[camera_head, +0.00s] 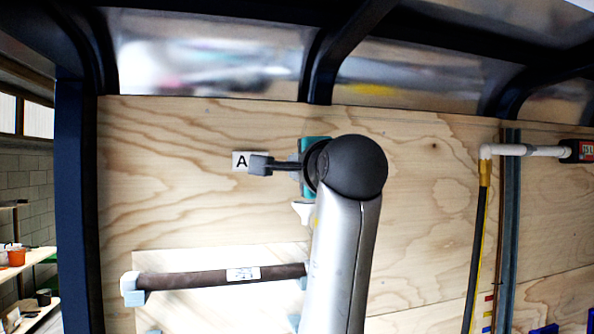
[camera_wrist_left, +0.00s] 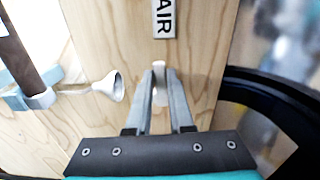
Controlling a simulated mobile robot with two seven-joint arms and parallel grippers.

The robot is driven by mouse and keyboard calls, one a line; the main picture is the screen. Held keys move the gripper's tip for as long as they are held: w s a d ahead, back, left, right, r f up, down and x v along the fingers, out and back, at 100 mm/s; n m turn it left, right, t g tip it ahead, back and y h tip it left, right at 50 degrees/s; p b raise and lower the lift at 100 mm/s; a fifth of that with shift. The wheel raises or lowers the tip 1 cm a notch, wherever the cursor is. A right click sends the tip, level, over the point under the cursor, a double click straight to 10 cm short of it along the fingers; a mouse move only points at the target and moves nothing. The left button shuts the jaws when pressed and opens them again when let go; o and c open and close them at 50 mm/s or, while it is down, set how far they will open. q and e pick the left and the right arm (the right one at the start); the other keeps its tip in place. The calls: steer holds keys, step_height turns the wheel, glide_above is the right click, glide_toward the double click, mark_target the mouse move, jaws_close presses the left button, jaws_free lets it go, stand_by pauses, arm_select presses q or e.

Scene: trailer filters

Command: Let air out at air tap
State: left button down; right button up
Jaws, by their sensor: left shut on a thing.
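The air tap (camera_wrist_left: 160,95) is a small white piece on the plywood wall, seen in the left wrist view beside the AIR label (camera_wrist_left: 164,18). My left gripper (camera_wrist_left: 159,72) is shut on it, one grey finger on each side. In the head view my left gripper (camera_head: 260,165) reaches the wall and covers part of the label (camera_head: 239,160), leaving an A showing. The tap is hidden there. A white funnel-shaped outlet (camera_wrist_left: 113,86) sits left of the fingers in the wrist view; it also shows below the gripper in the head view (camera_head: 302,209). My right gripper is out of view.
A dark brown tube (camera_head: 205,279) lies across light blue holders on a pale panel low on the wall. A white pipe (camera_head: 525,150) with a dark hose (camera_head: 478,240) is at the right. A dark blue frame post (camera_head: 80,200) stands at the left.

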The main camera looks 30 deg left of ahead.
arm_select(q)
steer(key=shift+r+m, duration=0.15)
steer(key=shift+m, duration=0.35)
steer(key=c, duration=0.8)
jaws_free()
steer(key=b+v, duration=0.5)
steer(key=v, duration=1)
steer(key=shift+s, duration=0.15)
